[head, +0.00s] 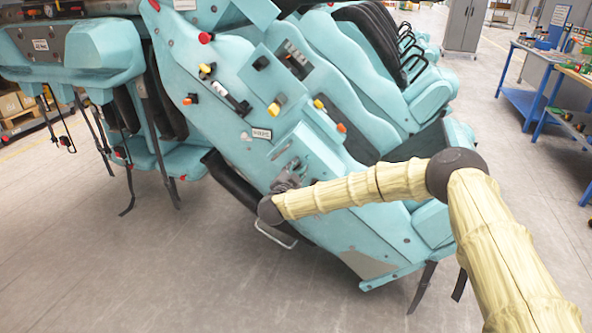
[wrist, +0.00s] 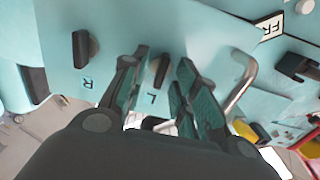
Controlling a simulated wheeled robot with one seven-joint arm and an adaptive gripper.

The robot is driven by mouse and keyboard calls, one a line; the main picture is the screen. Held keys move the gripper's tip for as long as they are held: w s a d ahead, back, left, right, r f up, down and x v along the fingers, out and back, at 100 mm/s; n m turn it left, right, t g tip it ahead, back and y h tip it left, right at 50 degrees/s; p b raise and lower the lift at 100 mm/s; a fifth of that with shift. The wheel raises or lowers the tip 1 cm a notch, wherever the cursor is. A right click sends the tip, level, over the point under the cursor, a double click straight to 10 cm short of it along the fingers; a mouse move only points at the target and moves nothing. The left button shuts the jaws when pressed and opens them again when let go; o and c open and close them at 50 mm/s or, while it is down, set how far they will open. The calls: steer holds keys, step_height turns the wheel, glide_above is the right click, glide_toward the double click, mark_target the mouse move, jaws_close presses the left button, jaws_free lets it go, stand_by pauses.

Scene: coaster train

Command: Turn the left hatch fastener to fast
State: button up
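The hatch panel (wrist: 110,25) is pale turquoise and carries two dark fasteners. One fastener (wrist: 161,71), with a letter L beside it, shows between the fingers of my gripper (wrist: 164,60) in the wrist view. The other fastener (wrist: 84,48), with a letter R, stands outside the fingers to the left. My gripper is open, with a finger on either side of the L fastener and gaps visible; I cannot tell whether either finger touches it. In the head view my gripper (head: 289,178) is at the lower side of the turquoise train car (head: 345,190), and the fasteners there are hidden or too small.
A bent metal handle (wrist: 241,85) stands close to the right finger. A black-and-white label (wrist: 268,26) is beyond it. Yellow, black and red controls (head: 275,106) sit higher on the car. Blue workbenches (head: 530,100) stand at the right; the floor at the lower left is clear.

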jaws_close()
